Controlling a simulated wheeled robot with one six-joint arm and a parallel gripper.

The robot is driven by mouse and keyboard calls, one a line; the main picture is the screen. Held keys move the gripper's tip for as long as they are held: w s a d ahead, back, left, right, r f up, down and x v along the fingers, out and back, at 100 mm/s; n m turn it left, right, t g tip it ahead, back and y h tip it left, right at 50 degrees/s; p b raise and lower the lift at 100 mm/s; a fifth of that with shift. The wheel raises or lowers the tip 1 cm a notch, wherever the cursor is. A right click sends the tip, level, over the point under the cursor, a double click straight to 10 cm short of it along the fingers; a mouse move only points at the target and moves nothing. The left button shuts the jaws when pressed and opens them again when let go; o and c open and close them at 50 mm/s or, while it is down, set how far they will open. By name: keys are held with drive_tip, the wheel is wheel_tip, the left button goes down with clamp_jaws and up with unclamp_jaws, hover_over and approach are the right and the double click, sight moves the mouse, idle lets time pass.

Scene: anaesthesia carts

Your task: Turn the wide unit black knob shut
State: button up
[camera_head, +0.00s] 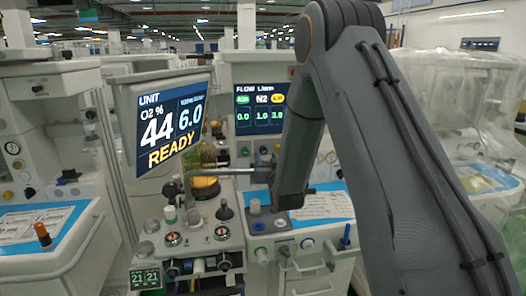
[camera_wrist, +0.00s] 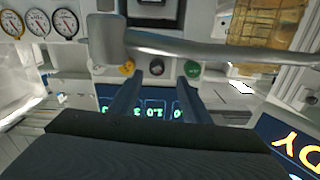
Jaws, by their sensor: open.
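The wide unit has a dark flow display (camera_head: 262,107) with a row of knobs below it. The black knob (camera_wrist: 157,67) shows in the wrist view between a yellow knob (camera_wrist: 127,67) and a green knob (camera_wrist: 193,68). In the head view the black knob is small (camera_head: 263,150). My gripper (camera_wrist: 157,82) is open, its two fingers apart and pointing toward the knob row. The black knob appears between the fingertips in the picture; I cannot tell whether they touch it. In the head view my arm hides much of the gripper and the unit's right side.
A grey pipe (camera_wrist: 200,48) crosses the wrist view close to the knobs. Round gauges (camera_wrist: 65,22) sit at its upper left. A tilted UNIT screen (camera_head: 172,122) stands left in the head view. A cart top with several knobs (camera_head: 190,238) lies below it.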

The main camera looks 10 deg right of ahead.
sight(264, 151)
drive_tip(key=w, duration=0.2)
drive_tip(key=w+p, duration=0.1)
drive_tip(key=w, duration=0.3)
drive_tip(key=shift+d, duration=0.3)
drive_tip(key=c, duration=1)
